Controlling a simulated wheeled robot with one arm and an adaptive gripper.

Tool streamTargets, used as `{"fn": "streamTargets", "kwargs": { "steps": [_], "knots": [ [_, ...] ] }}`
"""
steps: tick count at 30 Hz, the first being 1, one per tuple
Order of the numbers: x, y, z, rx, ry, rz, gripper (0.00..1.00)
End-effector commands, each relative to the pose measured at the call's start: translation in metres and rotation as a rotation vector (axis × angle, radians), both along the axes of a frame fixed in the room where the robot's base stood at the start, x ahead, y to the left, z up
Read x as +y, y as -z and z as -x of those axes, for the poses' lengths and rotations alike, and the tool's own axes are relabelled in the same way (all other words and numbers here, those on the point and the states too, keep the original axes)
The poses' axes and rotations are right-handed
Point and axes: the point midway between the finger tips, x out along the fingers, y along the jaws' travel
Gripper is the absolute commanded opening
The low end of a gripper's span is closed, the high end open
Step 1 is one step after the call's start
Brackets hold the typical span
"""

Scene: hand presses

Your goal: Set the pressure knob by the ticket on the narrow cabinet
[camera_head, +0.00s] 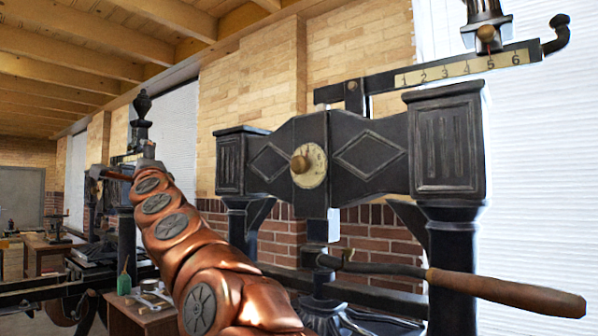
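A black press stands close on the right. A round cream dial (313,165) with a brass knob (299,164) at its centre sits on the press's crossbeam; its marks are too small to read. Above, a beam scale (462,67) is numbered 1 to 6, with a dark sliding weight (484,22) near 5. My copper arm rises from the bottom, left of the dial. Its far end, with my gripper (118,171), is left of and apart from the knob, against dark machinery; its fingers cannot be made out. No ticket is readable.
A long lever with a wooden handle (505,293) juts right below the crossbeam. A low wooden cabinet (140,318) at lower left carries a green bottle (124,283) and small tools. Another dark press stands behind my arm. I cannot tell which cabinet is the narrow one.

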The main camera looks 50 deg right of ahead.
Motion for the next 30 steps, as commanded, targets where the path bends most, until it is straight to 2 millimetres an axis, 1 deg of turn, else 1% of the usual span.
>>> {"fn": "streamTargets", "kwargs": {
  "steps": [1,2,3,5,6,7,9,11,12,14,15,18,22,26,30],
  "knots": [
    [-0.027,-0.011,0.000,-0.071,0.046,-0.080,0.78],
    [-0.044,-0.017,0.003,-0.113,0.075,-0.129,0.78],
    [-0.066,-0.026,0.009,-0.174,0.111,-0.194,0.78],
    [-0.098,-0.032,0.018,-0.259,0.165,-0.289,0.78],
    [-0.120,-0.037,0.028,-0.323,0.205,-0.352,0.78],
    [-0.136,-0.037,0.035,-0.366,0.231,-0.398,0.78],
    [-0.171,-0.035,0.054,-0.472,0.296,-0.504,0.78],
    [-0.198,-0.030,0.072,-0.561,0.349,-0.589,0.78],
    [-0.214,-0.025,0.085,-0.621,0.382,-0.641,0.78],
    [-0.234,-0.015,0.101,-0.697,0.424,-0.710,0.78],
    [-0.246,-0.008,0.113,-0.748,0.452,-0.754,0.78],
    [-0.267,0.008,0.136,-0.847,0.503,-0.836,0.78],
    [-0.279,0.022,0.152,-0.922,0.540,-0.896,0.78],
    [-0.286,0.024,0.160,-0.952,0.555,-0.918,0.78],
    [-0.296,0.018,0.160,-0.953,0.556,-0.919,0.78]
  ]
}}
